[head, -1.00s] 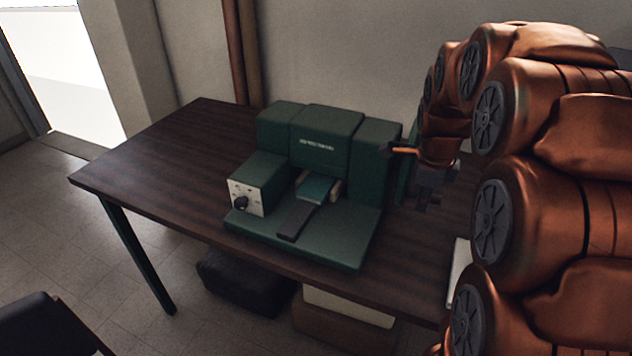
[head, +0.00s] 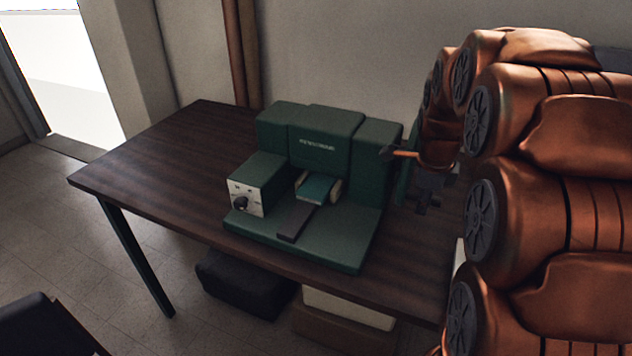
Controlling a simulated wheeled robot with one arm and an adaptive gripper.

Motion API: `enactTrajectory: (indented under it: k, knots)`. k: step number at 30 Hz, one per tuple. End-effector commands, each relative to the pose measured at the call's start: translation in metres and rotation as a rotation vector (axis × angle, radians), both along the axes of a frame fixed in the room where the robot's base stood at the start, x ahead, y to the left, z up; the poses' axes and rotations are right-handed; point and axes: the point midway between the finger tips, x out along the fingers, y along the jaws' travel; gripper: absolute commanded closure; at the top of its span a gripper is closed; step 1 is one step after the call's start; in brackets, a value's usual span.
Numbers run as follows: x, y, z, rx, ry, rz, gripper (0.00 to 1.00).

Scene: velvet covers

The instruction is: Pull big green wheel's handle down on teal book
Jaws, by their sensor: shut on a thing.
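A dark green press (head: 330,140) stands on the table. The teal book (head: 317,188) lies flat on its bed, under the front of the upper housing. The big green wheel (head: 405,172) is on the press's right side, seen nearly edge-on and partly covered by my arm. My gripper (head: 424,203) is just right of the wheel, pointing down. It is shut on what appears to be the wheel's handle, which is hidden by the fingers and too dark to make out.
A control box (head: 247,195) with a black knob is at the press's left. The dark wooden table (head: 160,150) is clear on its left side. A black box (head: 245,283) and a pale-topped box (head: 348,305) sit under the table.

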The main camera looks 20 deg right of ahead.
Motion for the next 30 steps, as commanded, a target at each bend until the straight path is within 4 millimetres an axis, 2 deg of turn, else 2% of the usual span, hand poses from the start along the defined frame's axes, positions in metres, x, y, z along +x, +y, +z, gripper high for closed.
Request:
enactTrajectory:
  k: [12, 30]
  knots:
    - [0.0070, -0.0057, -0.0029, -0.010, -0.011, 0.002, 0.95]
    - [0.0068, -0.0055, -0.0089, -0.010, -0.014, 0.000, 0.99]
